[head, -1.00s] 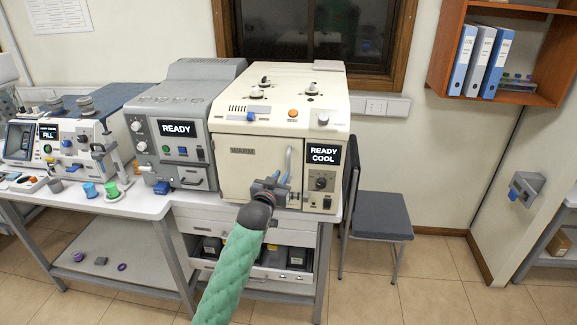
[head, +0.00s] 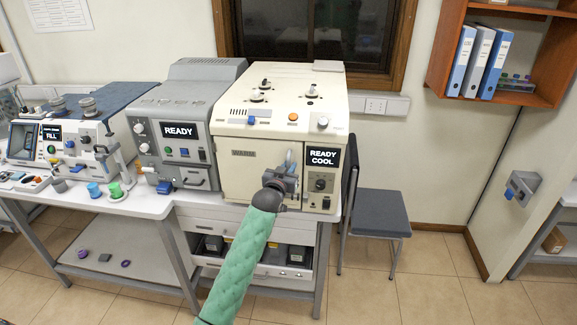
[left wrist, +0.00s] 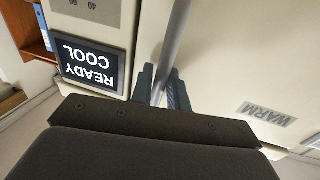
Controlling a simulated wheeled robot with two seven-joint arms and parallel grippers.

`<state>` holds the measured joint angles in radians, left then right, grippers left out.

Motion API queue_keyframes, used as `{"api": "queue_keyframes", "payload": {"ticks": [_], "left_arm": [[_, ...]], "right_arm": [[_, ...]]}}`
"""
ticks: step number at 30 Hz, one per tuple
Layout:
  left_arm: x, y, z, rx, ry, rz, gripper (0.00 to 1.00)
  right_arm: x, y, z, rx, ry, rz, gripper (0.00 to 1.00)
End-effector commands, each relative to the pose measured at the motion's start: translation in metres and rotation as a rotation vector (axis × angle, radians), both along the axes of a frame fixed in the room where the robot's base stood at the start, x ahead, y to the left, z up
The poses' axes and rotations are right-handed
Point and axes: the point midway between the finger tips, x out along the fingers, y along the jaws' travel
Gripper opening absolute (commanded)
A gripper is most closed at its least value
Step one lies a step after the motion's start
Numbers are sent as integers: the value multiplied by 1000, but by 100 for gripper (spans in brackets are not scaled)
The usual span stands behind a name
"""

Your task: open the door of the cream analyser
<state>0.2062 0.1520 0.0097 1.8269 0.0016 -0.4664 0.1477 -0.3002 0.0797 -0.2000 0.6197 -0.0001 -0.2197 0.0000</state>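The cream analyser (head: 235,180) stands at the right end of the bench. Its front door, marked WARM, looks closed. A "READY COOL" display (head: 323,157) sits right of the door and also shows in the left wrist view (left wrist: 90,62). The upright silver door handle (left wrist: 172,45) runs between my left gripper's fingers (left wrist: 162,88) in the left wrist view. The fingers are close on both sides of the bar and look shut on it. In the head view my left gripper (head: 285,174) is at the door's right side and hides the lower handle. My right gripper is not in view.
A grey machine (head: 178,150) reading READY stands directly left of the analyser. A white and blue machine (head: 75,140) is farther left. A chair (head: 375,210) stands right of the bench. Floor (head: 430,285) shows free in the lower right.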

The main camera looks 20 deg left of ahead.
Motion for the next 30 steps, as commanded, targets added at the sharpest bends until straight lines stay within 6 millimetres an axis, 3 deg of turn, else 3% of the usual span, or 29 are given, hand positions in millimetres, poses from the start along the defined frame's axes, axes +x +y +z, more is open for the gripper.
{"api": "queue_keyframes", "payload": {"ticks": [6, 9, 20, 30], "left_arm": [[0, 0, 0, 0, 0, 0, 17], [0, 0, 0, 0, 0, 0, 0], [-2, 0, 0, 1, 0, -7, 0], [-21, 0, 0, 4, 0, -77, 0]], "right_arm": [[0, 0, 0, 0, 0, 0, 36], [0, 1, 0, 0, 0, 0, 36], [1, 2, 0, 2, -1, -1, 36], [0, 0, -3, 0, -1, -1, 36]]}}
